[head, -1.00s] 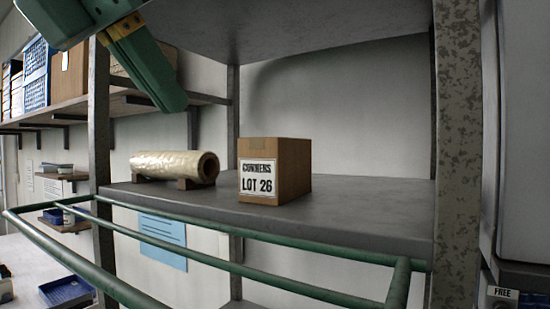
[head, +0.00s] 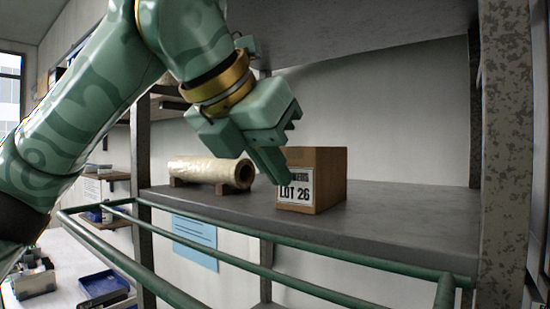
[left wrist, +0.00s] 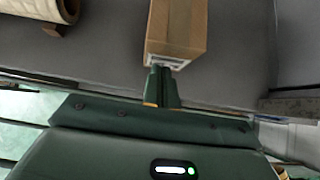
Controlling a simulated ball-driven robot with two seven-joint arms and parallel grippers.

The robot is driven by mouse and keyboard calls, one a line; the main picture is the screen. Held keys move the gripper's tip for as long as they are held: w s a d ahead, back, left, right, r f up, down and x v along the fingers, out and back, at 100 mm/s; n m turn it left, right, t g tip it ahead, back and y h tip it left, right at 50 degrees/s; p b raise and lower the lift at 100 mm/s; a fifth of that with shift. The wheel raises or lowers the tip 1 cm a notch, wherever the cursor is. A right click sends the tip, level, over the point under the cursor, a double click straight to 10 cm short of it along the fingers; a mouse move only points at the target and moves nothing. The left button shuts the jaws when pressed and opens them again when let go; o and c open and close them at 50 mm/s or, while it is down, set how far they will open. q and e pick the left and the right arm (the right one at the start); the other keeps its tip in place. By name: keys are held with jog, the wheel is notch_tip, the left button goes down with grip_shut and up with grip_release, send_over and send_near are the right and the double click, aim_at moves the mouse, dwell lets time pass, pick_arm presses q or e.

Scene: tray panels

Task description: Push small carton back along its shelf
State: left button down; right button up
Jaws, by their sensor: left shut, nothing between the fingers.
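The small carton (head: 331,178) is a brown box with a white "LOT 26" label, upright on the grey shelf (head: 390,205) near its front edge. In the left wrist view the carton (left wrist: 178,25) lies just beyond the fingertips. My left gripper (head: 284,180) is shut and empty, at the carton's front left, hiding part of the label. In the left wrist view its closed fingers (left wrist: 161,75) point at the carton's labelled face; I cannot tell if they touch it. My right gripper is not in view.
A cream roll (head: 210,171) rests on wooden blocks left of the carton. A green rail (head: 270,238) runs in front of the shelf. Metal posts (head: 505,150) stand at the sides, and another shelf is overhead. The shelf behind and right of the carton looks clear.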

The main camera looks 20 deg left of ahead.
pick_arm(q)
jog(key=shift+w+d, duration=0.1)
jog(key=shift+w, duration=0.2)
jog(key=shift+s, duration=0.1)
